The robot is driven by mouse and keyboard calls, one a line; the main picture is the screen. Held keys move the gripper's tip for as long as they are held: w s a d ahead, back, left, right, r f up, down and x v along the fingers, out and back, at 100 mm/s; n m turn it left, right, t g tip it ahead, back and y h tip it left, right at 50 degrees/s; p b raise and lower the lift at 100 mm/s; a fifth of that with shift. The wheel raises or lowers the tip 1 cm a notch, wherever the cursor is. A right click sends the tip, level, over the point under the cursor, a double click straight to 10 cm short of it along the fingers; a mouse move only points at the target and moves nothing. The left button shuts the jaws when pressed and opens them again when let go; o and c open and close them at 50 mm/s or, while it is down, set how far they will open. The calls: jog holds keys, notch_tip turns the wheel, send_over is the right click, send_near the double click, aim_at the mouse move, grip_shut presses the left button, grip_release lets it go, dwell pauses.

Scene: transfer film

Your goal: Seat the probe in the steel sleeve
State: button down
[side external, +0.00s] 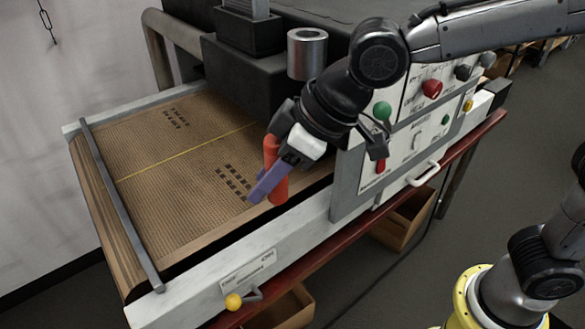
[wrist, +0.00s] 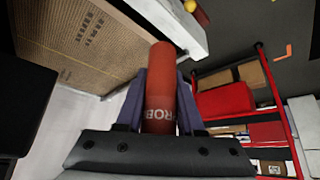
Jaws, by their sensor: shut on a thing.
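The probe (side external: 278,188) is a red-orange cylinder, held nearly upright above the front part of the brown ribbed belt. My gripper (side external: 266,182) is shut on it with its purple fingers. In the wrist view the probe (wrist: 161,95) stands between the two fingers of my gripper (wrist: 160,100), with partly hidden lettering on its side. The steel sleeve (side external: 307,55) is a short shiny upright cylinder with an open top, on the black block behind my wrist. The probe is apart from the sleeve, lower and to its left. The sleeve is not visible in the wrist view.
The brown belt (side external: 165,165) has a grey bar (side external: 122,205) across its left end. A control panel (side external: 405,130) with coloured knobs stands right of my gripper. The black block (side external: 245,85) rises behind. A yellow ball knob (side external: 233,302) sticks out at the front rail.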

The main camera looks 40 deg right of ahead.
jog(key=shift+m, duration=0.3)
jog(key=w+m+t+h, duration=0.2)
jog(key=w+m+h, duration=0.35)
jog(key=w, duration=0.75)
jog(key=w+a+f+m, duration=0.1)
jog(key=w+f, duration=0.4)
jog(key=w, duration=0.1)
jog(key=w+a+f+m, duration=0.1)
jog(key=w+f, duration=0.4)
jog(key=w, duration=0.2)
jog(key=w+a+f+m, duration=0.1)
jog(key=w+f, duration=0.4)
jog(key=w, duration=0.1)
jog(key=shift+w+a+y, duration=0.3)
jog(key=shift+w+y, duration=0.05)
jog(key=shift+w+a+f, duration=0.2)
jog(key=shift+w+f, duration=0.2)
jog(key=shift+f, duration=1.7)
jog(key=shift+f, duration=0.15)
